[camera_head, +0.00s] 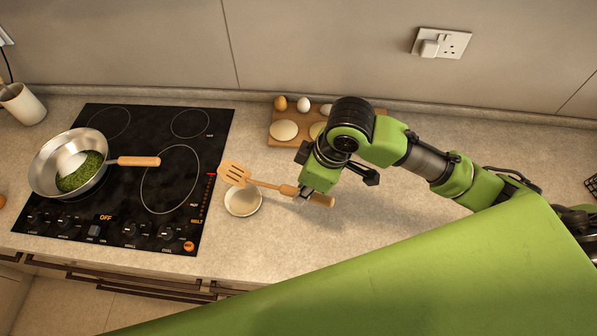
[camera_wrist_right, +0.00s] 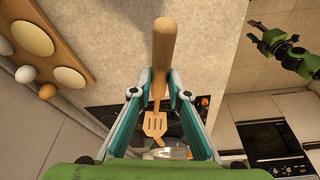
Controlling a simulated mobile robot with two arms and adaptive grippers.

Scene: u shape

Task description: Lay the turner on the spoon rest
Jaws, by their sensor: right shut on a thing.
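The wooden turner has a slotted head and a rounded handle (camera_head: 321,200). My right gripper (camera_head: 305,190) is shut on the handle. The spoon rest (camera_head: 243,204) is a small round pale dish on the counter, right of the hob. The turner's shaft passes by its back rim; the height between them is unclear. In the right wrist view the handle (camera_wrist_right: 164,50) stands between the teal fingers, with the slotted head (camera_wrist_right: 155,124) beyond. My left gripper (camera_wrist_right: 262,36) shows there, empty, its fingers apart.
A black hob (camera_head: 150,205) fills the left, with a steel pan (camera_head: 40,165) of green food on it. A wooden board (camera_head: 284,142) with eggs and round pale pieces stands behind my right gripper. The counter right of the dish is clear.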

